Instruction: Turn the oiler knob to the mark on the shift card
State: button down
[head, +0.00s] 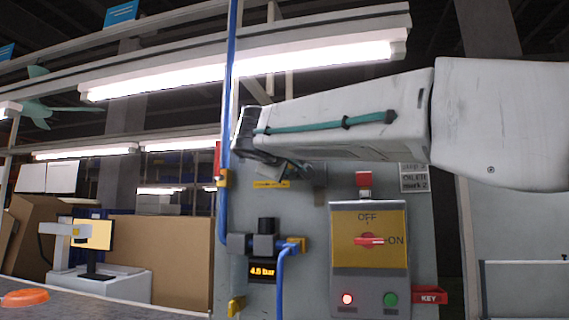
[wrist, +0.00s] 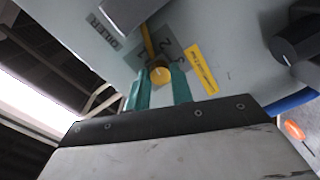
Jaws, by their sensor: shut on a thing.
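The oiler knob (wrist: 160,74) is round and yellow, on a grey dial plate (wrist: 180,48) in the wrist view. A yellow pointer bar runs up from it, just left of the printed 2; whether it lines up with a mark, I cannot tell. My gripper (wrist: 160,88) has its teal fingers on both sides of the knob and is shut on it. In the head view my gripper (head: 290,167) is at the panel, and the knob is hidden. The shift card (head: 414,183) reads OILER mark 2, right of my arm.
A pressure display (head: 263,271) reads about 4.5 bar. A blue hose (head: 228,120) runs down the panel's left side. A red KEY tag (head: 430,297) sits lower right.

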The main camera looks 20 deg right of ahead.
jog(key=shift+m, duration=3.5)
jog(key=c, duration=1.2)
grip_release()
jog(key=shift+w, duration=0.1)
jog(key=v, duration=0.7)
jog(key=shift+s+a, duration=0.15)
jog(key=shift+s, duration=0.25)
